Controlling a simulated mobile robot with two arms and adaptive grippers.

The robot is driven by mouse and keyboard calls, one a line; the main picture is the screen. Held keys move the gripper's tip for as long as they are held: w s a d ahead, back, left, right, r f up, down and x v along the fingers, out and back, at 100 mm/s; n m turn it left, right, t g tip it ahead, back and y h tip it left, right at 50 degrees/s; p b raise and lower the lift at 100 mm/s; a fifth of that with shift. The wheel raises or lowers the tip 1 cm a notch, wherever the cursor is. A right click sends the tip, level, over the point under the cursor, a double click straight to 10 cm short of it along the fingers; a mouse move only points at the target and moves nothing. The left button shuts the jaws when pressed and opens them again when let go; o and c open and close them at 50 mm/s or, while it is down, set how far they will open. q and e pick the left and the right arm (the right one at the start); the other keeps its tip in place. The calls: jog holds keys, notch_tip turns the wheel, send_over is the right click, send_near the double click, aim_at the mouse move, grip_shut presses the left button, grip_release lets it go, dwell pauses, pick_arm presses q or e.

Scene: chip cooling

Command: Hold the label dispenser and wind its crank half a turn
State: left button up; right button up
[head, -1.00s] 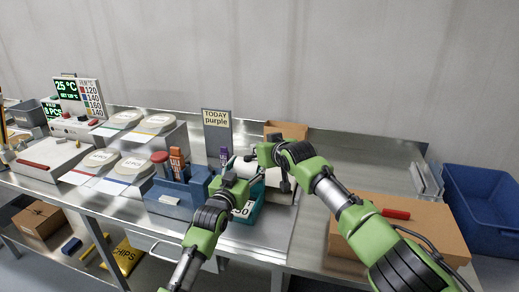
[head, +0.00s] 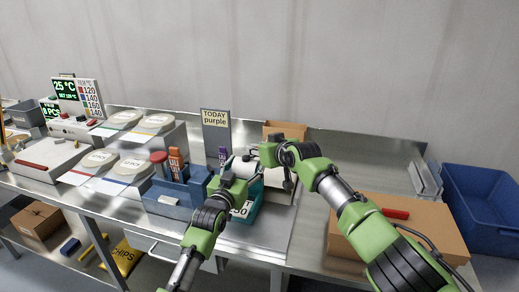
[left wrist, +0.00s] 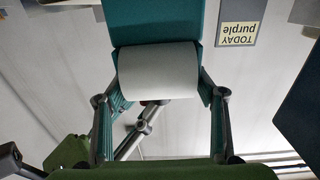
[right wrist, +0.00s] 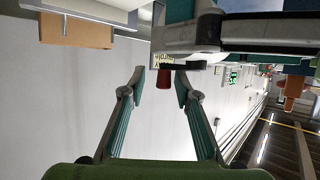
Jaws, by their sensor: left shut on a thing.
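The label dispenser is teal (head: 246,210) with a white roll (left wrist: 158,72) on it. My left gripper (head: 232,187) is shut on the dispenser; the left wrist view shows its fingers on either side of the teal body beside the roll. The crank's dark red knob (right wrist: 163,79) shows in the right wrist view at the end of a dark crank arm (right wrist: 182,66). My right gripper (right wrist: 161,78) is open, with the knob between its fingertips and gaps visible on both sides. In the head view my arms hide much of the crank.
A blue holder (head: 178,195) with marker-like sticks stands left of the dispenser. Behind is a grey sign (head: 216,128) reading "TODAY purple". A cardboard box (head: 420,225) lies right, beneath my right arm, and a blue bin (head: 485,205) stands beyond.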

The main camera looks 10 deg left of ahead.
jog(key=shift+s+r, duration=0.1)
jog(key=shift+v, duration=0.75)
jog(key=v, duration=1)
jog(key=shift+d, duration=0.2)
jog(key=shift+s, duration=0.1)
